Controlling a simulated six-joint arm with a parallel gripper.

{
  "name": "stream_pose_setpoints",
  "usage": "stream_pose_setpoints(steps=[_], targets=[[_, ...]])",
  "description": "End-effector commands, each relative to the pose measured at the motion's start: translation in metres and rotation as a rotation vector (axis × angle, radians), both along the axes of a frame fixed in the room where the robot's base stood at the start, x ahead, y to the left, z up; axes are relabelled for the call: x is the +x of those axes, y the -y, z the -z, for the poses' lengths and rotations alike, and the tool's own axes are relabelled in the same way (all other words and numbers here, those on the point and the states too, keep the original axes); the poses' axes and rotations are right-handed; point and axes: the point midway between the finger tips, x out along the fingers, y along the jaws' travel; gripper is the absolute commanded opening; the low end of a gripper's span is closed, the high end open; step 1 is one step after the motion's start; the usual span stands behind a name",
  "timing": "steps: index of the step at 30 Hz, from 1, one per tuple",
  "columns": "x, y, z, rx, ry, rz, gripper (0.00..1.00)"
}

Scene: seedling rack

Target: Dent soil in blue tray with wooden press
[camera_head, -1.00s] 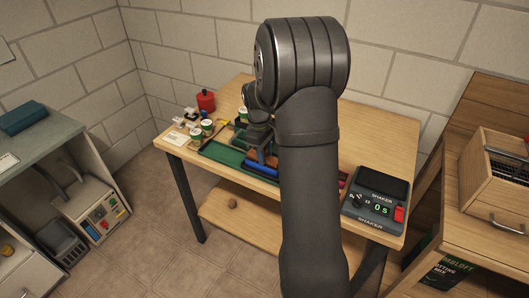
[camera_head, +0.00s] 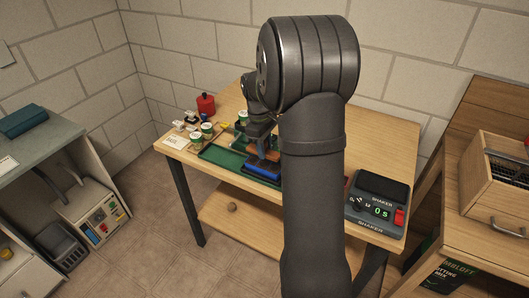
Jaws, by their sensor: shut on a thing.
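The blue tray (camera_head: 259,173) lies on the wooden table, partly hidden behind my arm, so I cannot see its soil clearly. My gripper (camera_head: 264,146) points down over the far side of the blue tray. It is shut on a small brown piece (camera_head: 273,155) that looks like the wooden press, mostly hidden by the fingers and arm. I cannot tell whether the press touches the soil.
A green tray (camera_head: 221,157) lies left of the blue tray. Green-and-white pots (camera_head: 207,129), a red container (camera_head: 206,104) and a white card (camera_head: 175,141) stand at the table's left. A shaker (camera_head: 377,203) stands at the right. My arm hides the table's middle.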

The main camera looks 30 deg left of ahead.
Motion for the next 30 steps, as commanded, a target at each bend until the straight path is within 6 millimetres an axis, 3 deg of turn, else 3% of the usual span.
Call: stream_pose_setpoints(steps=[15,30], targets=[[0.000,0.000,-0.038,0.001,0.001,0.000,0.12],[0.000,0.000,-0.040,0.000,0.000,0.000,0.12]])
